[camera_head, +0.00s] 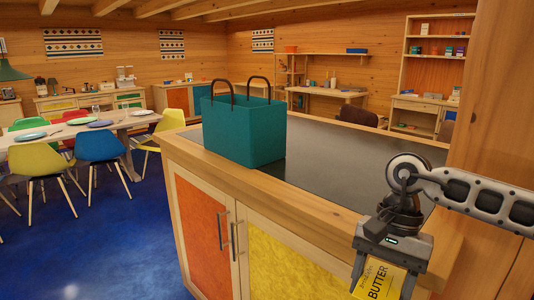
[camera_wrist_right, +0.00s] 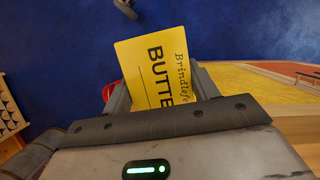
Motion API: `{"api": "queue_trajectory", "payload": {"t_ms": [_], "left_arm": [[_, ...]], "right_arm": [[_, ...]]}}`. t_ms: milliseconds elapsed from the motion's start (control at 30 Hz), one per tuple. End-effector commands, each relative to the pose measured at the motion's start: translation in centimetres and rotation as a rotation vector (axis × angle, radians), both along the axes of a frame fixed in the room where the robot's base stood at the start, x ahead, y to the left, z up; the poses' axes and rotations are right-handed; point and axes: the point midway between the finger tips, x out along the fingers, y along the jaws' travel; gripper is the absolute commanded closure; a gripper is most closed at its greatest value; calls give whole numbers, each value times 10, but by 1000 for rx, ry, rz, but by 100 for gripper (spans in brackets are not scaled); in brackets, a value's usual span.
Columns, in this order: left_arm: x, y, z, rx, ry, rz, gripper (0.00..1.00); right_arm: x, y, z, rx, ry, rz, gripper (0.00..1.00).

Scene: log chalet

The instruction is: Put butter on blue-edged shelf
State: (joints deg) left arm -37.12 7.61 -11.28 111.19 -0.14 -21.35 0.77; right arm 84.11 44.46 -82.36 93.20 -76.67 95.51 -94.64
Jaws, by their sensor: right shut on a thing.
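The yellow butter pack (camera_head: 378,281), printed with the word BUTTER, is at the bottom right of the head view. My right gripper (camera_head: 386,270) is shut on it and holds it in front of the wooden counter's right end. In the right wrist view the butter (camera_wrist_right: 160,72) sticks out between the fingers of the right gripper (camera_wrist_right: 162,100), with blue floor beyond it. My left gripper is not in view. I cannot make out a blue-edged shelf in these frames.
A teal bag (camera_head: 243,130) stands on the dark-topped counter (camera_head: 340,165), left of my right arm. The counter has orange and yellow doors. A dining table (camera_head: 120,124) with chairs is at the left. An open shelf unit (camera_head: 436,70) stands at the back right. Blue floor is clear at lower left.

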Motion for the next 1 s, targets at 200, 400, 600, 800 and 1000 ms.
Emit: {"api": "queue_trajectory", "payload": {"t_ms": [200, 400, 600, 800, 1000], "left_arm": [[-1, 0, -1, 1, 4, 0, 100], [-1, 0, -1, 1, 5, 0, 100], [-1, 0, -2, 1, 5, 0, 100], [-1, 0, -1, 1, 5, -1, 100], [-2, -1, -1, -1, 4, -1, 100]], "right_arm": [[-31, -4, -33, 0, 0, 455, 71], [-42, -6, -44, 3, -1, 615, 71], [-43, -6, -45, 4, -2, 626, 71], [-42, -7, -43, -1, -5, 623, 71], [-41, -6, -44, 2, -5, 624, 71]]}}
